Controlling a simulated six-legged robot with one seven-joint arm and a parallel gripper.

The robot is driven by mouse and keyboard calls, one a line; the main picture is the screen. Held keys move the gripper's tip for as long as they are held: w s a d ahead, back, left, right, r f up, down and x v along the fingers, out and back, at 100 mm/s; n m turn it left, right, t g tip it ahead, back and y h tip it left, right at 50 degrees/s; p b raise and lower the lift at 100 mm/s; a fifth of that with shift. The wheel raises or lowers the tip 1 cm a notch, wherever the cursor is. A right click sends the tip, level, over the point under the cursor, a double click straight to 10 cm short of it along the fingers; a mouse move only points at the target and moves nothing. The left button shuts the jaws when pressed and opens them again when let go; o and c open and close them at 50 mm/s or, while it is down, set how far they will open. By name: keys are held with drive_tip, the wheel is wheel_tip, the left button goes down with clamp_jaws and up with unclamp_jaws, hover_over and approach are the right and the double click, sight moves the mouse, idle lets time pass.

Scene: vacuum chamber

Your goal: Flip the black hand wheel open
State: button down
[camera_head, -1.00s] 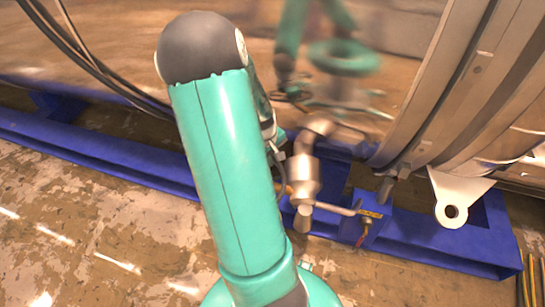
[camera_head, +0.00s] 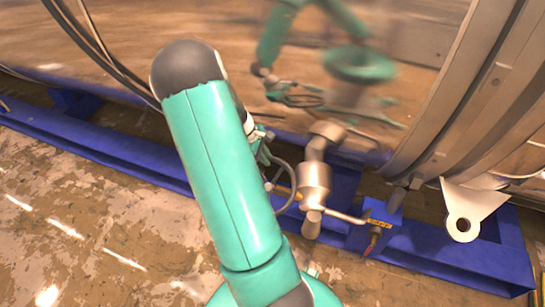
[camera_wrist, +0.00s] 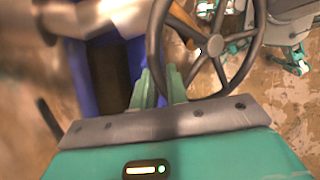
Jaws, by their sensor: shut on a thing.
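The black hand wheel (camera_wrist: 213,46) shows in the wrist view at the upper middle, with its round rim and several spokes. My gripper (camera_wrist: 161,80) has its two teal fingers at the lower left of the rim and is shut on it. The fingers partly cover the rim there. A metal valve body (camera_head: 313,180) stands to the right of my arm there.
A blue base frame (camera_head: 450,250) runs along the floor. The curved metal chamber wall (camera_head: 470,110) rises behind and mirrors my arm. A white lug with a hole (camera_head: 470,205) juts out at the right. Black cables (camera_head: 85,45) hang at the upper left. The floor at the lower left is clear.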

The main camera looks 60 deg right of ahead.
drive_tip(key=w+n, duration=0.1)
drive_tip(key=w+a+f+n+g, duration=0.1)
drive_tip(key=shift+w+n+h, duration=0.1)
drive_tip(key=shift+n+h, duration=0.2)
drive_tip(key=shift+w+a+f+n+g+h, duration=0.25)
drive_tip(key=shift+w+a+f+n, duration=0.2)
drive_tip(key=shift+n, duration=0.3)
drive_tip(key=shift+w+a+f+n+g+h, duration=0.15)
drive_tip(key=shift+w+a+f+n+h, duration=0.2)
drive_tip(key=shift+n, duration=0.4)
drive_tip(key=shift+w, duration=0.15)
drive_tip(key=c, duration=1.4)
unclamp_jaws()
drive_tip(key=v, duration=1.3)
drive_tip(key=shift+w+r, duration=0.15)
drive_tip(key=shift+r, duration=0.2)
